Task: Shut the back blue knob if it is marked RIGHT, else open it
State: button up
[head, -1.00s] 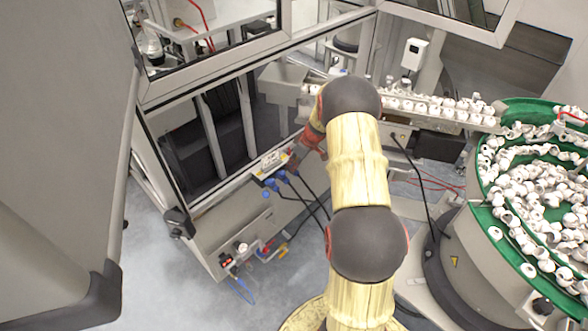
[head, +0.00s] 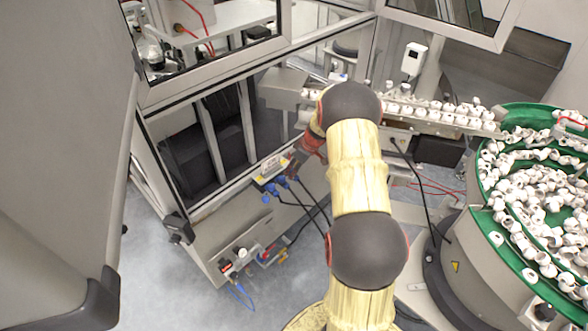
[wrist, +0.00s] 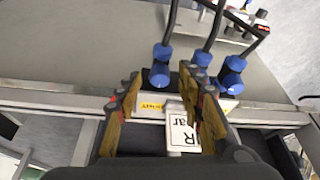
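Several blue knob-like pieces with black cables sit on a small white box (wrist: 150,102) with a yellow label, low on the machine frame. In the wrist view one blue piece (wrist: 161,72) is at the left, one (wrist: 202,58) in the middle and one (wrist: 232,75) at the right. The blue pieces also show in the head view (head: 282,181). A white card (wrist: 181,130) shows "R" and "ar"; my right finger hides the rest, so I cannot read it fully. My gripper (wrist: 160,82) is open, its fingers either side of the left blue piece; contact is unclear.
A metal beam (wrist: 60,95) runs along the box. Black cables (head: 312,203) hang in front of it. A green-rimmed bowl of white caps (head: 492,195) stands at the right, and a chute of caps (head: 440,115) lies behind my arm.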

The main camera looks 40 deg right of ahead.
jog(key=v, duration=1.2)
jog(key=s+a+r+m, duration=0.1)
jog(key=s+a+r, duration=0.2)
jog(key=a+r, duration=0.75)
jog(key=s+a+r, duration=0.3)
jog(key=a+r, duration=0.5)
jog(key=a, duration=0.5)
jog(key=s+a+r+m, duration=0.1)
jog(key=s+a, duration=0.6)
jog(key=s, duration=0.3)
jog(key=s+a+r+m+t+h, duration=0.1)
jog(key=s+a+r, duration=0.1)
jog(key=s+a, duration=0.5)
jog(key=s, duration=0.4)
jog(key=shift+a+r, duration=0.15)
jog(key=shift+r, duration=0.15)
